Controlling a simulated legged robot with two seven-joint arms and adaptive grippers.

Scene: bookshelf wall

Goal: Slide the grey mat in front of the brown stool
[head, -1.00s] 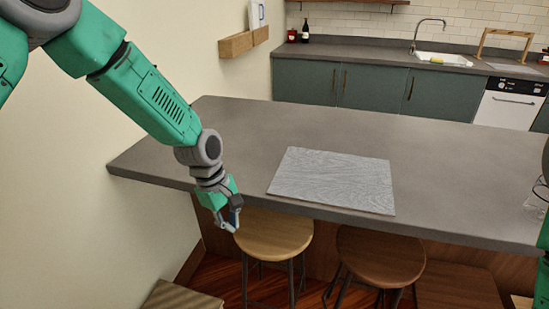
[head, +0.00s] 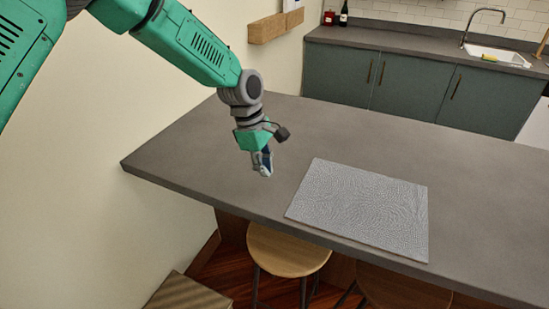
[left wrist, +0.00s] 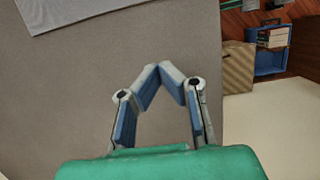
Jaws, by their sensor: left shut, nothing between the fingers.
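The grey mat (head: 362,207) lies flat on the dark grey counter (head: 225,150), near its front edge. It also shows at the top left of the left wrist view (left wrist: 75,12). The brown stool (head: 395,288) stands below the counter's front edge, under the mat's side; the counter hides part of it and the picture's lower edge cuts it. A lighter wooden stool (head: 288,252) stands to its left. My left gripper (head: 264,172) is above the counter, left of the mat and apart from it. Its fingertips meet, empty, in the left wrist view (left wrist: 161,74). My right gripper is out of view.
The counter left of and behind the mat is clear. A pale wall borders the left side. A slatted wooden box (head: 186,292) sits on the floor at lower left. A blue box with books (left wrist: 272,50) shows in the left wrist view. The sink (head: 497,57) is far back.

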